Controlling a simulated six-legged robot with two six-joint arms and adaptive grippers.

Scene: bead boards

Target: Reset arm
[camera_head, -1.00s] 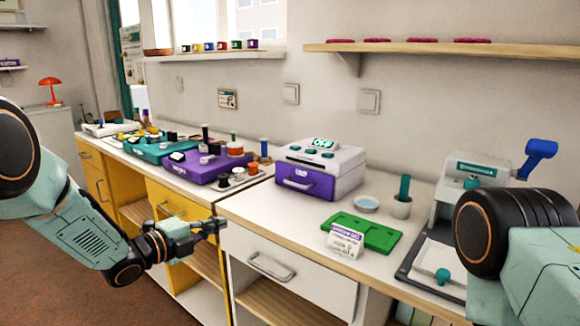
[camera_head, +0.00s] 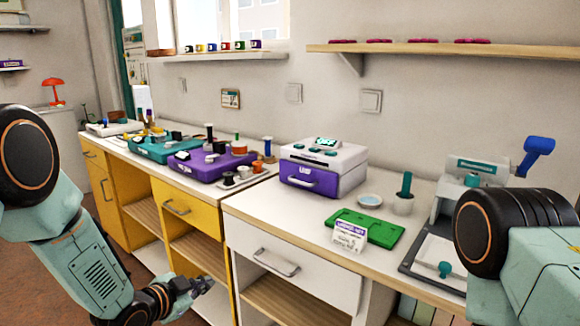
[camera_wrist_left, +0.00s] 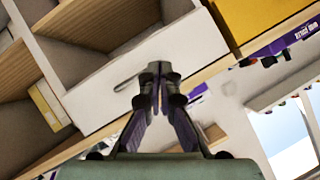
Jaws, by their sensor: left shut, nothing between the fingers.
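My left gripper (camera_head: 200,286) is low in front of the yellow and white cabinets in the head view, below the counter's front edge. In the left wrist view my left gripper (camera_wrist_left: 158,72) is shut with its fingertips together and nothing held. It points toward the white drawer front (camera_wrist_left: 120,85) and its handle, apart from the counter things. My right arm shows at the right edge of the head view, but its gripper is out of the picture.
The white countertop (camera_head: 275,205) runs along the wall. On it stand a purple and white machine (camera_head: 322,168), a green board (camera_head: 366,227) with a small sign (camera_head: 349,236), and a press (camera_head: 470,190).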

